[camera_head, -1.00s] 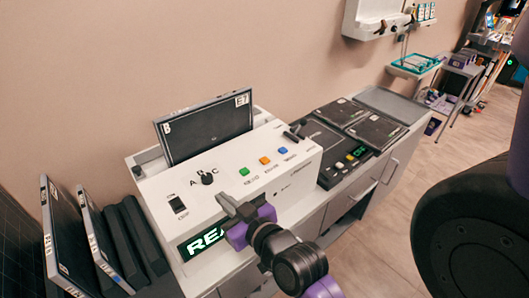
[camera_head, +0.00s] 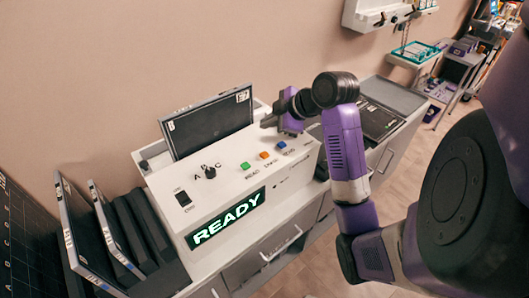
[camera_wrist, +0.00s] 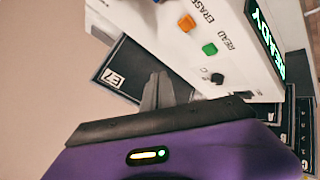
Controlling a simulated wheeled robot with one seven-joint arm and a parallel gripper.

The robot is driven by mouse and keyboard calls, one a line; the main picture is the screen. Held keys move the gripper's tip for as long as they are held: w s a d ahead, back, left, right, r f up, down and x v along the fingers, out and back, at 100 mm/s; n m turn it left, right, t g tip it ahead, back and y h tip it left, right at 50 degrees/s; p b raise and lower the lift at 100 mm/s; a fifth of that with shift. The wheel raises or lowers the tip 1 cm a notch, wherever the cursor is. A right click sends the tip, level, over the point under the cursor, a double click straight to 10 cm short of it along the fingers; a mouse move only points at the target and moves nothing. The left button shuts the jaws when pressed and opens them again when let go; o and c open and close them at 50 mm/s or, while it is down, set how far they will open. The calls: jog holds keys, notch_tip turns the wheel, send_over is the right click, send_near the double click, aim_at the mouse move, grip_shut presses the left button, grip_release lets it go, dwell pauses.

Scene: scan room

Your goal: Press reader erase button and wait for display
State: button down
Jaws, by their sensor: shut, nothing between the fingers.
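The white reader (camera_head: 226,188) stands on the counter, and its lit green display (camera_head: 228,217) says READY. On its sloped top are a green button (camera_head: 245,166), an orange button (camera_head: 264,155) and a blue button (camera_head: 282,145). In the wrist view the orange button (camera_wrist: 187,23) is labelled ERASE and the green button (camera_wrist: 209,49) READ. My gripper (camera_head: 268,122) is shut and empty over the reader's rear right part, behind the buttons and apart from them. Its fingertips (camera_wrist: 158,88) also show in the wrist view.
A dark cassette (camera_head: 208,125) stands upright in the reader's rear slot, just left of my gripper. Several dark plates (camera_head: 120,235) lean at the left. Another plate (camera_head: 380,122) lies on the counter at right, partly behind my arm. A selector knob (camera_head: 209,172) sits left of the buttons.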

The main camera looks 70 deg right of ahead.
aim_at(267, 155)
jog(key=shift+f, duration=0.15)
notch_tip(267, 155, down, 8)
jog(key=b, duration=0.7)
jog(key=shift+f, duration=0.25)
jog(key=shift+w+f, duration=0.1)
dwell(1.7)
jog(key=shift+f+b, duration=0.3)
jog(key=shift+b, duration=0.1)
jog(key=shift+f+b, duration=0.45)
jog(key=shift+f, duration=0.15)
dwell(0.6)
jog(key=shift+r, duration=0.1)
jog(key=shift+r+p, duration=0.75)
jog(key=shift+r, duration=0.15)
jog(key=shift+r+p, duration=2)
jog(key=shift+r, duration=0.55)
